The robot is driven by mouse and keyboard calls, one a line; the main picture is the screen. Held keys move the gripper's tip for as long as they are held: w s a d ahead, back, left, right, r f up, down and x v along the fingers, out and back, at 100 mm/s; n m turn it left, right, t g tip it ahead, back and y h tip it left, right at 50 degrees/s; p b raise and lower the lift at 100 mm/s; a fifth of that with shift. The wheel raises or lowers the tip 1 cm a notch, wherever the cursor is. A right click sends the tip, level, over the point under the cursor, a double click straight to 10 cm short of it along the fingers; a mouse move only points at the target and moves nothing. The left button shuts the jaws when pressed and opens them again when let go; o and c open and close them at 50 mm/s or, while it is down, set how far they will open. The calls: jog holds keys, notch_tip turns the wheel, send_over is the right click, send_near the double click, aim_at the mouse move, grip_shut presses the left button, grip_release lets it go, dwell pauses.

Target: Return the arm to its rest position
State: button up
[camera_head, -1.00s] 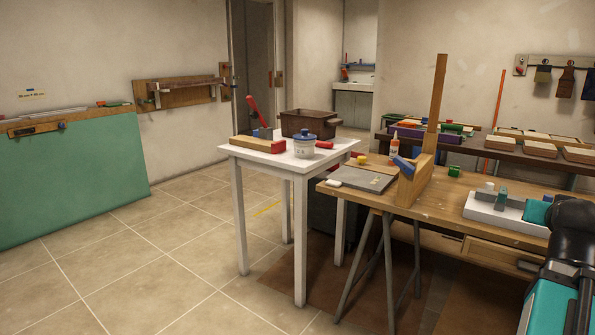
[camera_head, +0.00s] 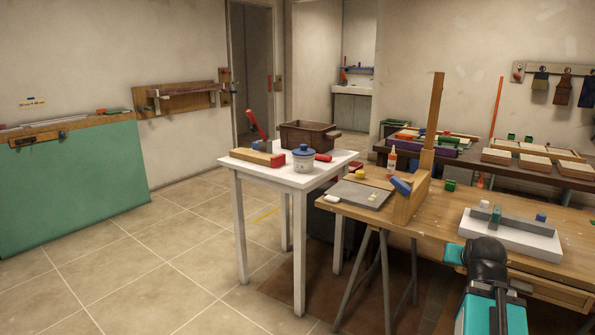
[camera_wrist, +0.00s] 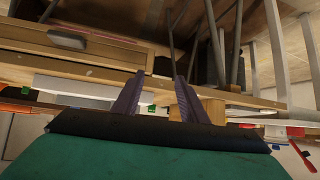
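My arm (camera_head: 488,262) shows at the lower right in the head view, with a black joint and teal links. It is in front of the wooden workbench (camera_head: 440,215) and overlaps its front edge in the picture. In the wrist view the two dark fingers of my gripper (camera_wrist: 158,76) stand apart, with nothing visible held between them. The wrist view is turned over and shows the bench edge and table legs beyond the fingers. The fingers cannot be made out in the head view.
A white board with blocks (camera_head: 512,235) lies on the bench near my arm. A tall wooden post (camera_head: 433,115) stands on the bench. A white table (camera_head: 262,171) with a brown crate (camera_head: 308,135) and a lidded pot (camera_head: 303,160) is to the left. Tiled floor (camera_head: 150,265) is clear at left.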

jog(key=w+a+f+n+g+y+p, duration=0.1)
jog(key=a+f+n+g+y+p, duration=0.15)
jog(key=a+f+p, duration=0.75)
jog(key=s+a+f+n+g+y, duration=0.1)
jog(key=s+a+f+g, duration=0.15)
jog(key=a+f, duration=0.5)
jog(key=s+a+f+g+y, duration=0.1)
jog(key=s+a+f, duration=0.4)
jog(key=f, duration=0.4)
jog(key=s+a+f+n+g+p, duration=0.2)
jog(key=s+a+f+g+p, duration=0.25)
jog(key=s+a+f, duration=0.55)
jog(key=s+a+f+g+p, duration=0.1)
jog(key=s+g, duration=0.1)
jog(key=s, duration=0.7)
jog(key=s+a+f+g+p, duration=0.1)
jog(key=s+f+g, duration=0.1)
jog(key=s, duration=0.7)
jog(key=shift+s+f, duration=0.2)
jog(key=shift+s, duration=0.2)
